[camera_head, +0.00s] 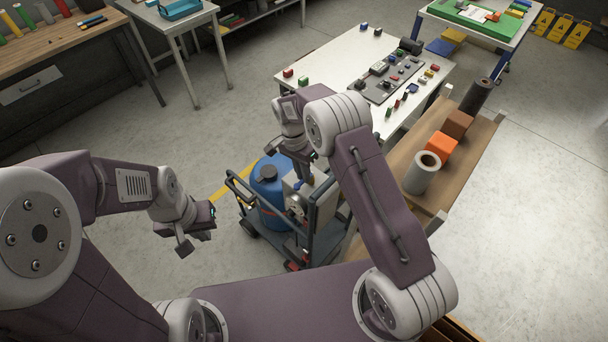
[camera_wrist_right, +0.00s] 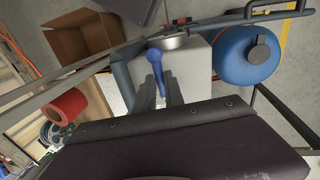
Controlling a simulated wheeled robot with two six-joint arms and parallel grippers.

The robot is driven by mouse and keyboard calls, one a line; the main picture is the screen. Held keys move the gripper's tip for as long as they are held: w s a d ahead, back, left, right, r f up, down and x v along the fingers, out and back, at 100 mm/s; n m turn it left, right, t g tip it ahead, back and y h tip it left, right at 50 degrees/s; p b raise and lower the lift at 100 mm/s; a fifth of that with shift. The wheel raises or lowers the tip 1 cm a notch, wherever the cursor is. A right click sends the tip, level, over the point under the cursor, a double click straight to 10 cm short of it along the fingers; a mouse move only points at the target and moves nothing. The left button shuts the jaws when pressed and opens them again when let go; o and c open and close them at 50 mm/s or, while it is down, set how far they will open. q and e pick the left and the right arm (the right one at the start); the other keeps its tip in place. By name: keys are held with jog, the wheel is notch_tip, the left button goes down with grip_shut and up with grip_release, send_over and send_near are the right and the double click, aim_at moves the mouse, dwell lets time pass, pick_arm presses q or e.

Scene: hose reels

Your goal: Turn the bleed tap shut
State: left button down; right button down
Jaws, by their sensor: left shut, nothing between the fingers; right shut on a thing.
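The bleed tap appears as a blue lever in the right wrist view (camera_wrist_right: 154,62), beside a pale box (camera_wrist_right: 198,62). My right gripper (camera_wrist_right: 168,90) is shut on the lever, whose far end stands clear of the fingers. In the head view the right gripper (camera_head: 303,180) points down onto the pale box (camera_head: 322,203) on a cart, with only a little blue of the tap showing. My left gripper (camera_head: 192,238) is shut and empty, to the left of the cart.
A blue tank (camera_head: 268,188) stands on the cart (camera_head: 325,245) close to the box. A bench with an orange block (camera_head: 441,148) and a grey roll (camera_head: 421,174) is right of the cart. A white table (camera_head: 335,68) stands behind. Floor at left is clear.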

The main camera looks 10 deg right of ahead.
jog(key=shift+w+m, duration=0.15)
jog(key=shift+m, duration=0.15)
dwell(0.4)
jog(key=c, duration=1.4)
grip_release()
jog(key=shift+c, duration=0.2)
jog(key=shift+d, duration=0.15)
notch_tip(320, 180, up, 9)
jog(key=w+a+b, duration=0.1)
jog(key=b, duration=0.1)
jog(key=shift+w, duration=0.25)
